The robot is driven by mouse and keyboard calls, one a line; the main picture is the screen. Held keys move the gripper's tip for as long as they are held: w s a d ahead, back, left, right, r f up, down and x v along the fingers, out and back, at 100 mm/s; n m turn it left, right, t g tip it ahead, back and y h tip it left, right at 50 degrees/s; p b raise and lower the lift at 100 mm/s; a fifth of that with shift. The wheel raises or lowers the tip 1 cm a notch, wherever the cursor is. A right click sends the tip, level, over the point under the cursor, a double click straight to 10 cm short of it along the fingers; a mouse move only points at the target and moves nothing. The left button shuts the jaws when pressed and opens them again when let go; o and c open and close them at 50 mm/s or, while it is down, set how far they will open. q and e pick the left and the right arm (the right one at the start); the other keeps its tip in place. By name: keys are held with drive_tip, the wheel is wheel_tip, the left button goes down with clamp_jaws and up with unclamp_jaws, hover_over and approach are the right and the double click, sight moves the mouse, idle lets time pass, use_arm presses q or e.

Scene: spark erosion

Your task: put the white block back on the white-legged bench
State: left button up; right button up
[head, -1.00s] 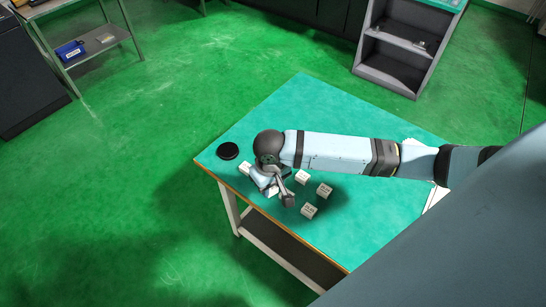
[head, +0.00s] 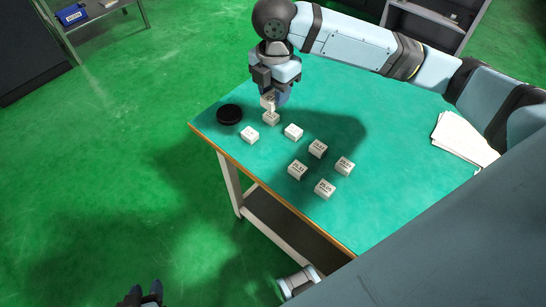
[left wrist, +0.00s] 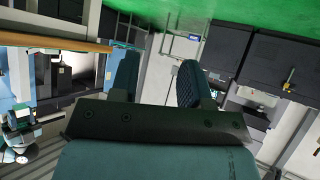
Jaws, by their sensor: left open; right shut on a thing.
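The white-legged bench (head: 400,205) has a green top with a wooden edge. My right gripper (head: 268,97) points down over its far left part, shut on a white block (head: 266,102). Right below the held block in the picture is another white block (head: 271,118); I cannot tell whether they touch. Several more white blocks stand on the top, one (head: 250,135) left of the gripper, another (head: 293,132) right of it. My left gripper (head: 146,292) is low at the picture's bottom left, away from the bench. In the left wrist view it (left wrist: 160,78) is open and empty.
A black disc (head: 229,114) lies near the bench's left corner. White sheets (head: 462,139) lie at the right. The bench top between blocks and sheets is clear. A metal side table with a blue box (head: 71,14) stands at the far left, beyond open green floor.

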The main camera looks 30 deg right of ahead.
drive_tip(key=b, duration=0.2)
hover_over(274, 153)
wheel_tip(274, 153, down, 15)
drive_tip(key=shift+r, duration=0.1)
wheel_tip(274, 153, down, 5)
drive_tip(key=shift+r+b, duration=0.1)
drive_tip(key=shift+b, duration=0.25)
use_arm(q)
drive_tip(key=shift+w+d+f, duration=0.1)
drive_tip(key=shift+w+f, duration=0.1)
drive_tip(key=shift+f, duration=0.2)
use_arm(e)
drive_tip(key=o, duration=1)
use_arm(q)
drive_tip(key=shift+s+f, duration=0.1)
drive_tip(key=shift+f, duration=0.05)
use_arm(e)
drive_tip(key=shift+s, duration=0.1)
